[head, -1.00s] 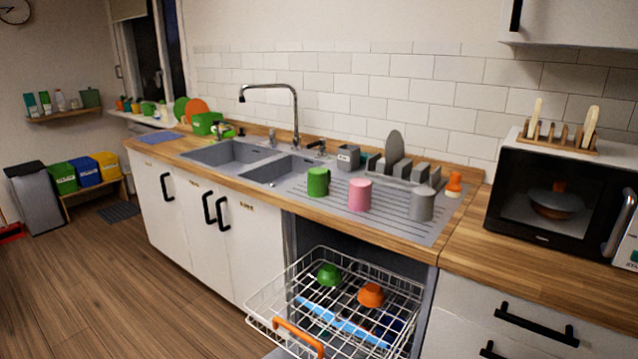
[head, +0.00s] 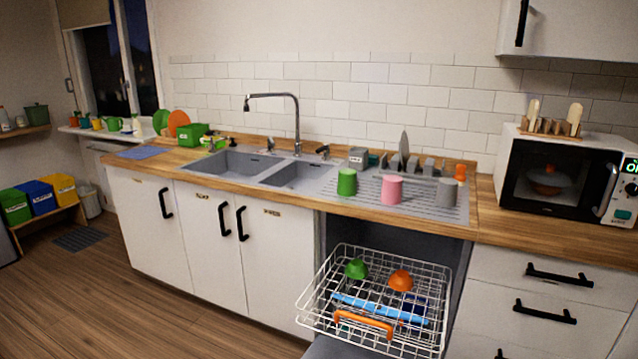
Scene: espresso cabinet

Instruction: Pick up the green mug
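The green mug (head: 347,182) stands on the grey draining area of the sink, just right of the second basin. A pink mug (head: 391,190) and a grey mug (head: 446,192) stand in a row to its right. Neither of my grippers shows in the head view.
Below the drainer, the dishwasher rack (head: 380,312) is pulled out, holding a green bowl (head: 357,269) and an orange bowl (head: 400,280). The tap (head: 297,120) rises behind the basins. A microwave (head: 558,178) stands on the right counter. Floor at left is open.

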